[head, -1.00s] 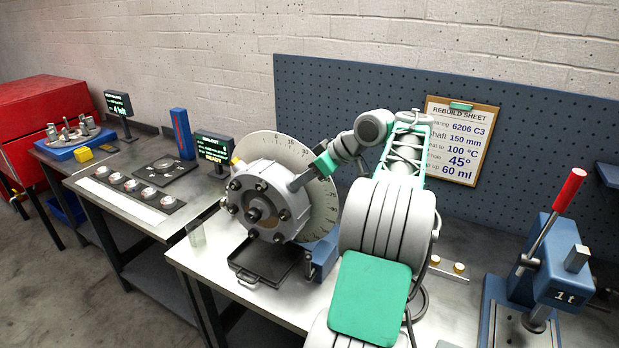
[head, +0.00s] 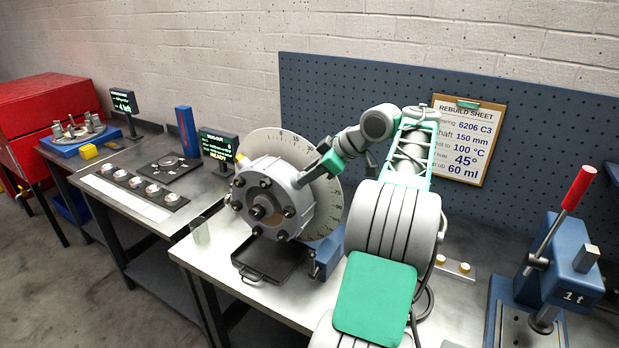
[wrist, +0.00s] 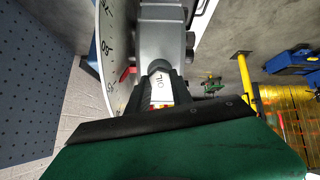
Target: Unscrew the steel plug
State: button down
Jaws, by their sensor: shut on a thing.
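My gripper (head: 303,180) reaches the upper right side of the grey round housing (head: 257,174) in the head view. In the wrist view the dark jaws (wrist: 158,80) are shut around the rounded grey end of the steel plug (wrist: 157,66), which is against the housing (wrist: 163,32). A white patch marked OIL (wrist: 158,93) shows between the jaws. The plug is hidden behind the gripper in the head view, and its thread is not visible.
A graduated dial disc (head: 327,205) stands just behind the housing. A black drip tray (head: 268,268) lies below it. A blue press with a red lever (head: 578,188) stands at right. A readout screen (head: 217,145) is to the left.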

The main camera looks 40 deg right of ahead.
jog(key=n+b, duration=0.1)
jog(key=n, duration=1.4)
jog(key=shift+n, duration=0.3)
jog(key=n, duration=1)
jog(key=shift+s, duration=0.1)
